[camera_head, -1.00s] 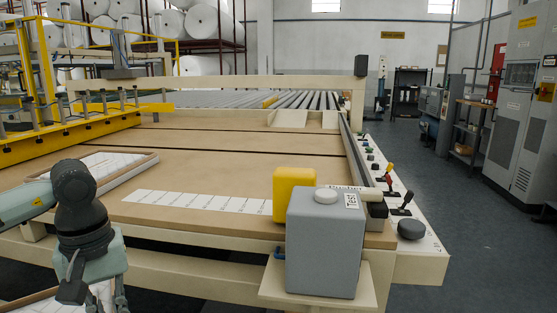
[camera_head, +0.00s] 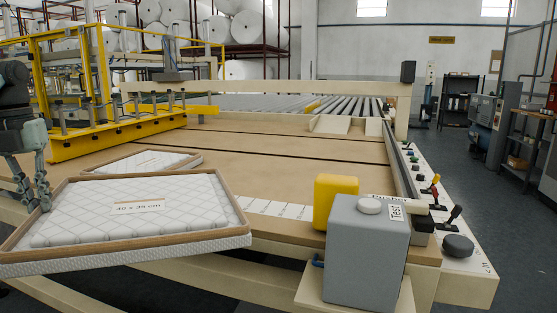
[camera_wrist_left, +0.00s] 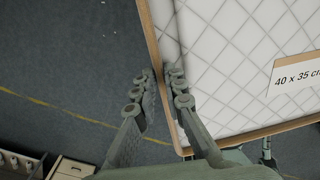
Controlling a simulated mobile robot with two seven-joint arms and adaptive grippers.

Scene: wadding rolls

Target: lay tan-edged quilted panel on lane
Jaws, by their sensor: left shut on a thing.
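The tan-edged quilted panel (camera_head: 140,208) is white with a diamond stitch and a "40 x 35 cm" label. It is held tilted in front of the table's near left edge, its near side hanging clear of the table. My left gripper (camera_head: 44,198) is shut on its left rim. In the left wrist view, the fingertips (camera_wrist_left: 162,76) pinch the tan edge of the panel (camera_wrist_left: 225,60). The tan table surface with dark grooves, seemingly the lane (camera_head: 270,165), lies beyond it.
Another tan-edged white panel (camera_head: 152,160) lies on the table behind the held one. A white marked strip (camera_head: 275,208) runs along the near edge. A grey box (camera_head: 365,255) and yellow block (camera_head: 335,200) stand at the right. A yellow frame (camera_head: 110,135) stands left.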

